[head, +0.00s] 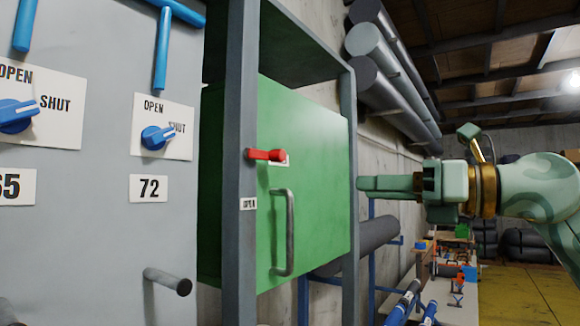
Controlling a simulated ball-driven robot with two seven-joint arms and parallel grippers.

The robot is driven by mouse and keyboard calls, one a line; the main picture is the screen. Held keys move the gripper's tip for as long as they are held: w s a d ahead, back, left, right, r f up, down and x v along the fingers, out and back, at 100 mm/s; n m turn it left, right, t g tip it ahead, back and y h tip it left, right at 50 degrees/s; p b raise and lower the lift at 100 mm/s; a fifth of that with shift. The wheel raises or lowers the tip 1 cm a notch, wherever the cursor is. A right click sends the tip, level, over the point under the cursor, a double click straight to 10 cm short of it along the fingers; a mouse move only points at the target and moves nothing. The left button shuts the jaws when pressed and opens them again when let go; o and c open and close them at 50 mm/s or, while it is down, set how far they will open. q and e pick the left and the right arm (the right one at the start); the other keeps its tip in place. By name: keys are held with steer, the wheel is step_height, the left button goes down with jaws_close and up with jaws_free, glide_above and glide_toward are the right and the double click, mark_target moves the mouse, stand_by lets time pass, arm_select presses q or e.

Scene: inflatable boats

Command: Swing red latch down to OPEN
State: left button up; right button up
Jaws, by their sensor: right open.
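The red latch (266,155) is at the left edge of a green cabinet door (315,180) and lies about level, its knob end to the right. An OPEN label (249,204) is on the grey frame below it. A grey bar handle (284,232) is on the door under the latch. My right gripper (362,184) is at the right, beside the cabinet's right frame post, pointing left. It is open and empty, well apart from the latch. My left gripper is not in view.
A grey panel (80,230) at the left carries blue knobs (158,137), blue handles and a protruding grey peg (168,281). Rolled dark tubes (385,70) hang on the wall behind. A bench (450,310) with blue items is low at the right, beside open yellow floor (530,293).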

steer(key=s+r+n+t+h+p, duration=0.1)
steer(key=s+r, duration=0.3)
steer(key=r, duration=0.2)
steer(key=p, duration=0.8)
glide_toward(283, 155)
steer(key=x, duration=0.8)
steer(key=shift+w+r, duration=0.1)
steer(key=shift+r, duration=0.05)
steer(key=shift+w+a, duration=0.15)
steer(key=shift+a, duration=0.15)
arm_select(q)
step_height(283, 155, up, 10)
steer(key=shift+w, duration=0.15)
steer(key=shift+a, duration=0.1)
arm_select(e)
jaws_close()
